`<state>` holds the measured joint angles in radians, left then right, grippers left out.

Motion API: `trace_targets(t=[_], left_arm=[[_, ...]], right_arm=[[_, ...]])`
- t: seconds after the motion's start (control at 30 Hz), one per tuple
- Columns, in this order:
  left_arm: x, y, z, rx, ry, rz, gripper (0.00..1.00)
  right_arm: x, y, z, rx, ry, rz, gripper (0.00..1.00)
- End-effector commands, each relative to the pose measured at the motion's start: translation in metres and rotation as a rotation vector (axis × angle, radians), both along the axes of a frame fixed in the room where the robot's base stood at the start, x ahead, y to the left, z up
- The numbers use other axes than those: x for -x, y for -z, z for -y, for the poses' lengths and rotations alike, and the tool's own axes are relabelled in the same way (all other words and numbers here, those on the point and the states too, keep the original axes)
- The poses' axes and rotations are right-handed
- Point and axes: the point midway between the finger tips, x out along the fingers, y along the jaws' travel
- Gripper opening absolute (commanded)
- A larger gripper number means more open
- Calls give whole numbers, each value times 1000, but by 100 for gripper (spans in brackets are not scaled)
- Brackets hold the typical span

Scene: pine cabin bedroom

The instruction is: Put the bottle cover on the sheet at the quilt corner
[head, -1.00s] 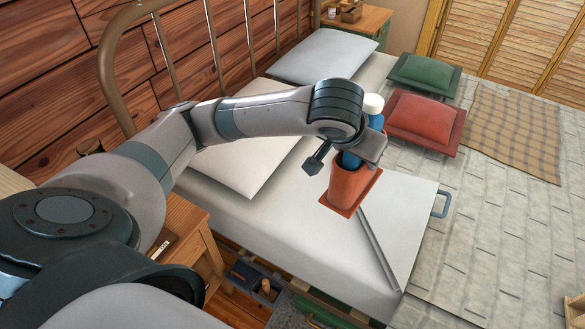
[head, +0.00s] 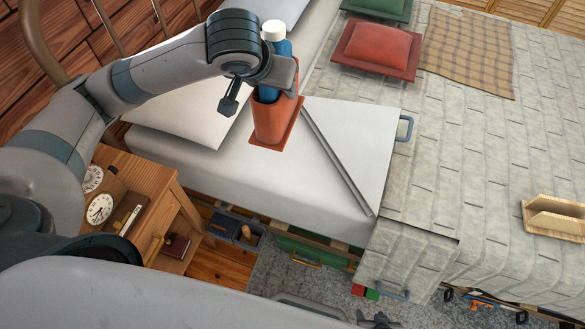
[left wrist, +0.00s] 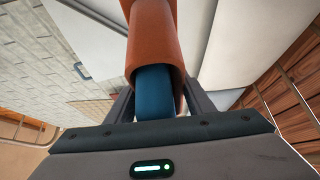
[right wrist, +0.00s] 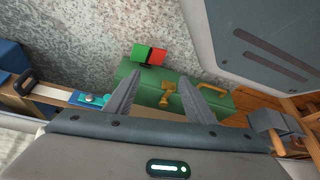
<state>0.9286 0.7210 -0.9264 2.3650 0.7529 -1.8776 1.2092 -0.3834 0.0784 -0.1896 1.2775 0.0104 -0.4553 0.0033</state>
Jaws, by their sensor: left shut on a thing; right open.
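The bottle cover (head: 272,122) is an orange-brown sleeve with a flat square flange at its foot. A blue bottle (head: 268,94) with a white cap stands upright in it. My left gripper (head: 258,88) is shut on the cover, which also shows in the left wrist view (left wrist: 152,40). The white sheet (head: 358,135) lies bare at the folded quilt corner, bordered by a grey strip. The cover appears over the white bedding just left of the strip's upper end; I cannot tell whether it touches. My right gripper (right wrist: 160,88) is open and empty, low beside the bed.
The grey quilt (head: 480,150) covers the bed's right part, with a red cushion (head: 376,48) and a wooden holder (head: 555,218) on it. A nightstand (head: 150,195) with clocks stands at left. A green box (right wrist: 185,88) is on the floor in front of the right gripper.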

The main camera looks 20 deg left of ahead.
Motion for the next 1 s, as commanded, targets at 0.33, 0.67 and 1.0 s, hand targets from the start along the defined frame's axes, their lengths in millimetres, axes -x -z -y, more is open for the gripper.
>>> trace_targets(t=[0.33,0.67,1.0], left_arm=[[-4,24,30,2,171,-4,9],[-4,82,98,5,561,-3,9],[4,121,141,1,808,1,9]], right_arm=[[-4,-6,-3,-7,-10,45,82],[-10,-20,-19,-41,-23,145,82],[-14,-30,-30,-65,-32,216,82]])
